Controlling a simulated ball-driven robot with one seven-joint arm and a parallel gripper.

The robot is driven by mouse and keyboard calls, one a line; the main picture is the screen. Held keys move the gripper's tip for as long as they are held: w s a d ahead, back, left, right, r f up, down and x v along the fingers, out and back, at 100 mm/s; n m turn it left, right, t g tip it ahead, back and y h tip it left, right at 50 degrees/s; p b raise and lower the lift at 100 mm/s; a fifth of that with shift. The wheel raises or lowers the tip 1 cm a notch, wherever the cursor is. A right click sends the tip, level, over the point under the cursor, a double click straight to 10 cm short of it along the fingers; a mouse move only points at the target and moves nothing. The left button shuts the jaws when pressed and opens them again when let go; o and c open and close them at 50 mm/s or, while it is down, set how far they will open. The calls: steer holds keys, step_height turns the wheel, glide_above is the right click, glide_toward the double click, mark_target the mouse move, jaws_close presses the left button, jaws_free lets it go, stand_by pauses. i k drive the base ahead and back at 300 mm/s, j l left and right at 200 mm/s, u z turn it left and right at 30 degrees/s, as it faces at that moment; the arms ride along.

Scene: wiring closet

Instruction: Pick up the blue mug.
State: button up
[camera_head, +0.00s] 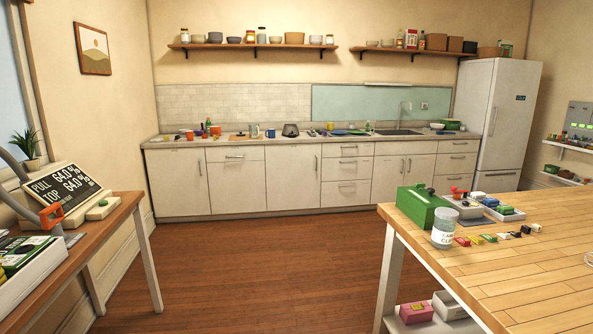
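A small blue mug (270,133) stands on the long kitchen counter (228,142) against the far wall. It is next to a paler mug (255,131) on its left, and a dark object stands to its right. The blue mug is far off and small, so I cannot make out its handle. Nothing seems to cover it. My gripper is not in this view.
A wooden table (540,265) at the right holds a green box (420,208), a glass jar (443,230) and small parts. A brown desk (108,222) with a display sign (62,190) is at the left. Open wooden floor (255,260) lies between them, up to the counter.

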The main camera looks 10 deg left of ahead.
mark_target(272, 131)
steer(key=i+j+u, duration=0.4)
steer(key=i, duration=0.25)
steer(key=i+u, duration=0.4)
steer(key=i, duration=5.95)
steer(key=j+u, duration=0.05)
steer(key=j, duration=0.15)
